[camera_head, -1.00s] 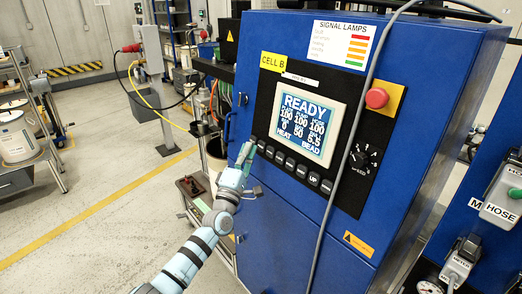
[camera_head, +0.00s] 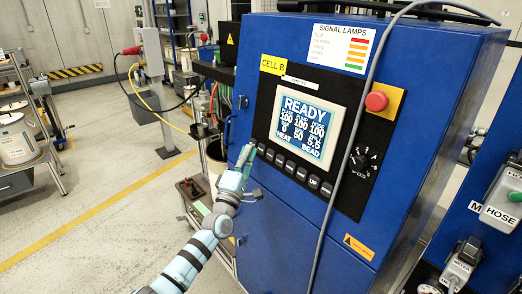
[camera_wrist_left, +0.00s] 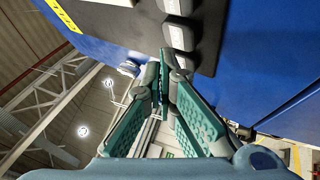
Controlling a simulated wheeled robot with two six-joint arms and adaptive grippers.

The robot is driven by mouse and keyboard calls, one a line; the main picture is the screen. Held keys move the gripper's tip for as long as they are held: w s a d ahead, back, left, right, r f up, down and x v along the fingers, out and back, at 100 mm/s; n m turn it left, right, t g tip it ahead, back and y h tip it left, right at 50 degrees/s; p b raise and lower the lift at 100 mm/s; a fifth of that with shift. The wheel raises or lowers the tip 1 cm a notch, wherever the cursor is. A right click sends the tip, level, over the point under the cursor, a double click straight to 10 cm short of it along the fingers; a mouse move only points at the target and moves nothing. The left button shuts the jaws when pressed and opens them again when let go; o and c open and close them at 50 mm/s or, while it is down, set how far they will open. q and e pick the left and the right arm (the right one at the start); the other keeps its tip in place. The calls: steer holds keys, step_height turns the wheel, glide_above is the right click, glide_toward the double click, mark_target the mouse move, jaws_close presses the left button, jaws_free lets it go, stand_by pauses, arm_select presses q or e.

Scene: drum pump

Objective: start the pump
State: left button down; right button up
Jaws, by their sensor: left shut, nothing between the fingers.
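The blue pump cabinet (camera_head: 274,190) carries a black control panel (camera_head: 345,190) with a screen (camera_head: 306,121) reading READY, with HEAT and BEAD at its foot. A row of push buttons (camera_head: 291,166) runs below the screen; several also show in the left wrist view (camera_wrist_left: 180,35). My left gripper (camera_head: 246,153) is shut and empty at the left end of this row. In the left wrist view its fingertips (camera_wrist_left: 165,63) are close to the end button; I cannot tell whether they touch it. My right gripper is out of view.
A red mushroom button (camera_head: 376,99) and a rotary knob (camera_head: 360,160) sit right of the screen. A grey cable (camera_head: 340,170) hangs across the cabinet front. The floor at left is open.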

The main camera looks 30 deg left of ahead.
arm_select(q)
steer(key=shift+w, duration=0.1)
steer(key=shift+w+d+b, duration=0.15)
steer(key=shift+w+b, duration=0.15)
steer(key=shift+w, duration=0.05)
steer(key=shift+w+d+f+b, duration=0.1)
steer(key=shift+w+f+b, duration=0.05)
steer(key=shift+w+b, duration=0.25)
stand_by(0.7)
stand_by(0.4)
steer(key=shift+s+a+r+p, duration=0.1)
steer(key=shift+s+p, duration=0.3)
steer(key=shift+s, duration=0.05)
steer(key=shift+s+a+r+p, duration=0.1)
steer(key=shift+s+p, duration=0.25)
steer(key=shift+s, duration=0.05)
